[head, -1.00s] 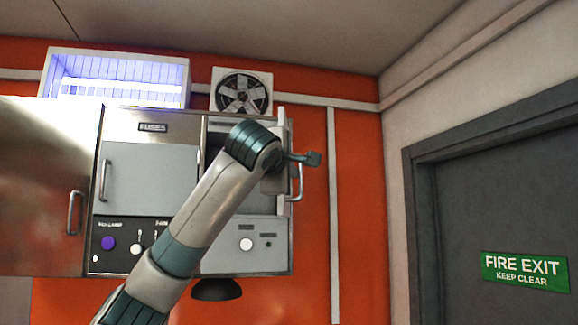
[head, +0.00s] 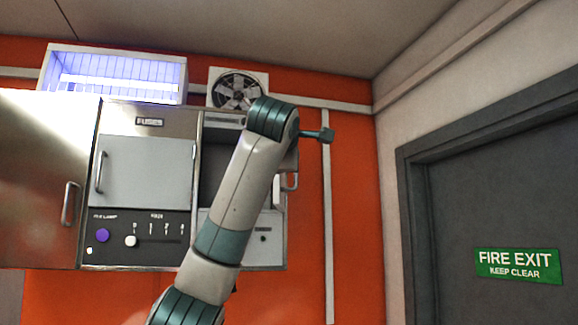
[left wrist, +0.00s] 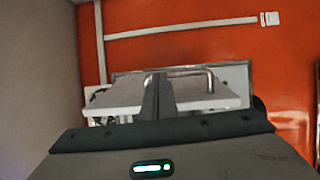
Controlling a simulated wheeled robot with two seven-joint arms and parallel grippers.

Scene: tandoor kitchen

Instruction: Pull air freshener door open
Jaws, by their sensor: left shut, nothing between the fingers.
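The wall cabinet has a right-hand compartment (head: 212,168) whose dark inside shows left of my arm. Its door stands open towards the right, mostly hidden by my left arm; its metal handle (head: 293,182) shows just right of the arm. I read no label on this door. The left wrist view shows a pale panel (left wrist: 215,100) with a bar handle (left wrist: 205,74) behind my left gripper (left wrist: 156,82). The gripper is shut and empty; I cannot tell whether it touches the panel. In the head view my arm hides the fingers. My right gripper is out of view.
The FUSES door (head: 145,172) is closed, above a black control panel (head: 140,240). A steel cabinet door (head: 45,180) is at the left. A lit lamp box (head: 115,75) and a fan (head: 238,90) sit above. A fire exit door (head: 490,200) is at right.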

